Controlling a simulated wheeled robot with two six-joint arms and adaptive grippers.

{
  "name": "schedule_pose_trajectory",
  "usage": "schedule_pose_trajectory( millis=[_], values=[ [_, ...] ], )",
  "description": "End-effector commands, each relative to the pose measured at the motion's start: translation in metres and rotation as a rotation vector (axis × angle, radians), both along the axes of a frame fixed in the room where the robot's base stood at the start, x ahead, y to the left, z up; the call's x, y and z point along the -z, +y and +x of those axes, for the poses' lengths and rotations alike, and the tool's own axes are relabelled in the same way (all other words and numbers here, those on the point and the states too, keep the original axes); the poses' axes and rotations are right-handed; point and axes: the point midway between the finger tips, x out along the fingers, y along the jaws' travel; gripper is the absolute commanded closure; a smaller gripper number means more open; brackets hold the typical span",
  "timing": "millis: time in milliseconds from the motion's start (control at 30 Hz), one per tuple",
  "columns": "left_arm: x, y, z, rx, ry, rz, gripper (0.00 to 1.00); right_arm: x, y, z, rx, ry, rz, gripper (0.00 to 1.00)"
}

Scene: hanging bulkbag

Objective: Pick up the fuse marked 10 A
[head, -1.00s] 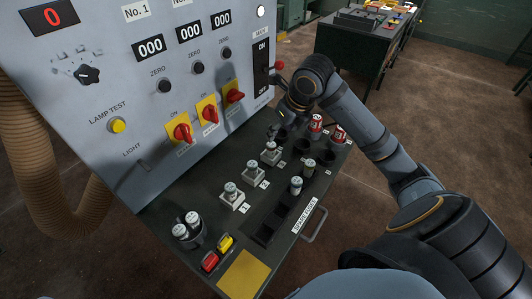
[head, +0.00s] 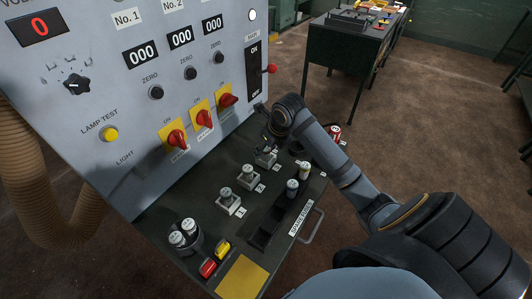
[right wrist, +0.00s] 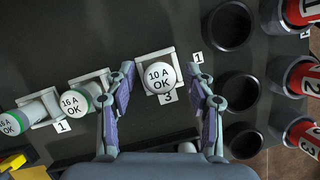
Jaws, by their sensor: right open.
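The fuse marked 10 A (right wrist: 160,76) has a white round top that reads "10 A OK". It sits in the holder labelled 3 (right wrist: 150,58). In the right wrist view my right gripper (right wrist: 161,90) is open, with one finger on each side of this fuse and gaps between. In the head view the right gripper (head: 268,139) is over the far holder of the row and partly hides the fuse (head: 266,157). Two fuses marked 16 A (right wrist: 75,100) sit in the other holders to the left. My left gripper is not in view.
Black round cups (right wrist: 240,90) and red-labelled, numbered cylinders (right wrist: 312,80) stand to the right. A spare-fuse rack (head: 261,240) with two fuses (head: 292,187) lies near the front edge. The upright control panel (head: 120,70) with red switches rises behind the holders.

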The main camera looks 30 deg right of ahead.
Motion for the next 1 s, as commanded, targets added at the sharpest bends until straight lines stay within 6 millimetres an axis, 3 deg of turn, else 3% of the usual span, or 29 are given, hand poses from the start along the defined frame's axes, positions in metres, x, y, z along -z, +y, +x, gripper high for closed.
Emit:
schedule_pose_trajectory(
  millis=[267,667,1000],
  values=[
    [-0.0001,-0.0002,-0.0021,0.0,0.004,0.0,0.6,0.0068,0.0001,0.0026,0.0,0.0,-0.001,0.46],
    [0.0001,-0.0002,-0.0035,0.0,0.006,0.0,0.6,0.0064,0.0001,0.0025,0.0,-0.001,-0.001,0.99],
    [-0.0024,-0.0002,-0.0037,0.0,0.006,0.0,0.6,0.0036,-0.0002,0.0026,0.0,-0.001,-0.001,1.0]
  ],
)
